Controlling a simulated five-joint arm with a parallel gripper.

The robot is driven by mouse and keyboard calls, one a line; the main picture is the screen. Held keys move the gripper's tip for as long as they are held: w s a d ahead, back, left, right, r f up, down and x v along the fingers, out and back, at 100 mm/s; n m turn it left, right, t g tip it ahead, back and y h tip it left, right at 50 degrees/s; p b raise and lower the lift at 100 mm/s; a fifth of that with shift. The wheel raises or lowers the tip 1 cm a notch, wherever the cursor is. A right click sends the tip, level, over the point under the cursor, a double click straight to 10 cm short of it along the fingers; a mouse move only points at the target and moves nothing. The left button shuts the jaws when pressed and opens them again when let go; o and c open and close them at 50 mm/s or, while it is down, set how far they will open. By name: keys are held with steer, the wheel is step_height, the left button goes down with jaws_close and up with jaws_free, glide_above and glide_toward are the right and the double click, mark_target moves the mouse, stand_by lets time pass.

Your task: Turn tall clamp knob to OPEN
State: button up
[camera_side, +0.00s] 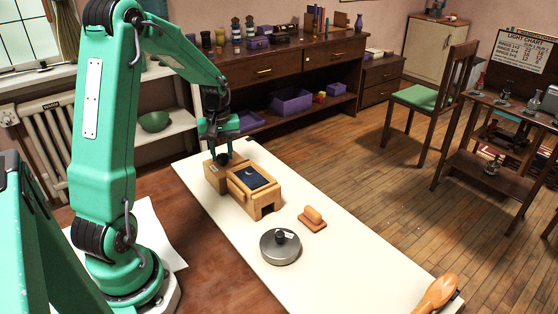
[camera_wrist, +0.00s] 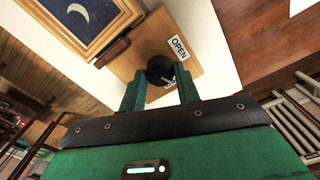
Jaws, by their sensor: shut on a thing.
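The tall clamp knob is a dark round knob (camera_wrist: 160,68) on a light wooden block (camera_wrist: 205,58). The block stands at the left end of the wooden box in the side view (camera_side: 213,177). A white OPEN label (camera_wrist: 179,46) is on the block beyond the knob, and a second white label (camera_wrist: 171,84) shows partly between the fingers, its text unreadable. My gripper (camera_wrist: 160,84) is shut on the knob from above, one green finger on each side. In the side view my gripper (camera_side: 222,154) hides most of the knob. I cannot tell the knob's pointing direction.
The wooden box with a dark moon panel (camera_side: 252,177) adjoins the block. A round metal lid-like piece with a black knob (camera_side: 280,247), a small wooden handled block (camera_side: 313,218) and an orange-handled tool (camera_side: 437,294) lie on the white board (camera_side: 345,270). The board is otherwise clear.

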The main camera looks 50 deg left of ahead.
mark_target(222, 155)
steer(key=n, duration=1.3)
steer(key=shift+n, duration=0.4)
steer(key=o, duration=1)
steer(key=shift+r, duration=0.1)
steer(key=shift+r, duration=3.85)
